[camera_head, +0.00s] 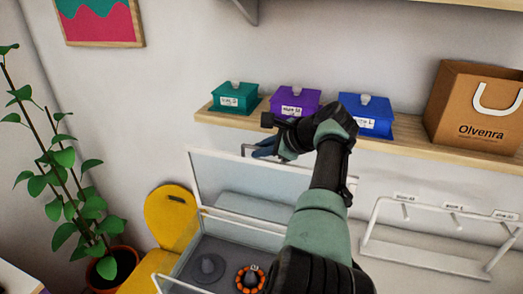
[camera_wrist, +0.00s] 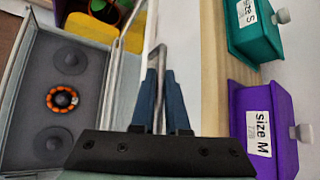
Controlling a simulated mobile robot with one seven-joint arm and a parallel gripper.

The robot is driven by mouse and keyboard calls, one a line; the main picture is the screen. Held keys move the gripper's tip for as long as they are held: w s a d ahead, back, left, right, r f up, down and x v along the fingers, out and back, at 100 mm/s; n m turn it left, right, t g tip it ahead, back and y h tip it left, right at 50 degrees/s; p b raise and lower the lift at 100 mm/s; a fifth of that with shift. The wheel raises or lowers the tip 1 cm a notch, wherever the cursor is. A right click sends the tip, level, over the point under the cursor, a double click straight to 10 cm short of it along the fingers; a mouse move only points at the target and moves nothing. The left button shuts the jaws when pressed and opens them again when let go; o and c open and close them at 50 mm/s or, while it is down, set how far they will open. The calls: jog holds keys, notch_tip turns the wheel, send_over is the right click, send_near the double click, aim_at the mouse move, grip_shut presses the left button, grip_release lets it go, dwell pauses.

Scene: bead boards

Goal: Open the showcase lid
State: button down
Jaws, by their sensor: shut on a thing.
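The showcase lid (camera_head: 225,178) is a clear pane in a white frame, raised to a steep, near-upright angle above the showcase (camera_head: 205,250). My gripper (camera_head: 264,150) is at the lid's upper edge, just below the wall shelf. In the wrist view, its blue fingers (camera_wrist: 160,78) are closed around the lid's thin metal handle (camera_wrist: 157,58). The showcase interior is exposed, with grey round stands and an orange bead bracelet (camera_head: 250,278) on one of them. The bracelet also shows in the wrist view (camera_wrist: 66,97). My arm hides the showcase's right part in the head view.
A wooden shelf (camera_head: 232,119) with green (camera_head: 235,98), purple (camera_head: 296,101) and blue (camera_head: 366,113) boxes and a paper bag (camera_head: 475,108) is close behind my gripper. A white rack (camera_head: 430,260) stands right, a yellow chair (camera_head: 170,218) and potted plant (camera_head: 105,262) left.

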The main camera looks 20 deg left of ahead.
jog(key=shift+w+f, duration=0.1)
jog(key=shift+w, duration=0.2)
jog(key=shift+s, duration=0.1)
jog(key=c, duration=0.9)
grip_release()
jog(key=shift+s+d, duration=0.1)
